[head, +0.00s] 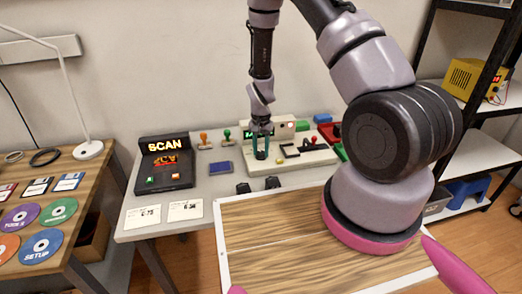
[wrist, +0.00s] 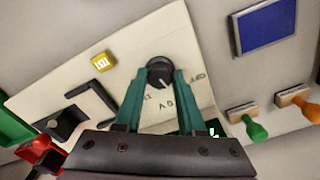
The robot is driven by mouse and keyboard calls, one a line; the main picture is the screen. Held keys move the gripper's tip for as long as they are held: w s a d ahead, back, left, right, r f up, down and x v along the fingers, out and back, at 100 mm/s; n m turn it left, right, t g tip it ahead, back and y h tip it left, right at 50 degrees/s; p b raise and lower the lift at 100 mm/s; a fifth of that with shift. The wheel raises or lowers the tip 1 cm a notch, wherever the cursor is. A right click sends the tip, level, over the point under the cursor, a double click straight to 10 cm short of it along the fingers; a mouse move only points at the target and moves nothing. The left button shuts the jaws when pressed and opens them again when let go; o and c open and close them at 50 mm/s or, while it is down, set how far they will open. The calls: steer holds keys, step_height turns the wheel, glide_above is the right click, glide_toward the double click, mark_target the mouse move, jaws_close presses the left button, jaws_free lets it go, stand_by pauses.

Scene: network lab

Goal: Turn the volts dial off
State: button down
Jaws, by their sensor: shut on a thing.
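The volts dial is a round black knob (wrist: 160,72) with a pale pointer line on a cream panel (wrist: 145,45). The pointer slants toward the lower right in the wrist view, and small printed marks, among them letters like A and B, lie below it. My gripper (wrist: 160,78) has its two green fingers closed on opposite sides of the knob. In the head view my gripper (head: 261,152) points down over the cream device (head: 310,158) on the grey table, and the knob is hidden there behind the fingers.
A yellow button (wrist: 102,62) and black handles share the panel. Green (head: 227,135) and orange (head: 204,138) stamps and a blue pad (head: 220,168) stand left of my gripper.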

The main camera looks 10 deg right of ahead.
mark_target(261, 152)
steer(key=n, duration=0.4)
steer(key=shift+n, duration=2.8)
steer(key=c, duration=0.5)
jaws_free()
step_height(261, 152, up, 11)
steer(key=shift+f, duration=0.1)
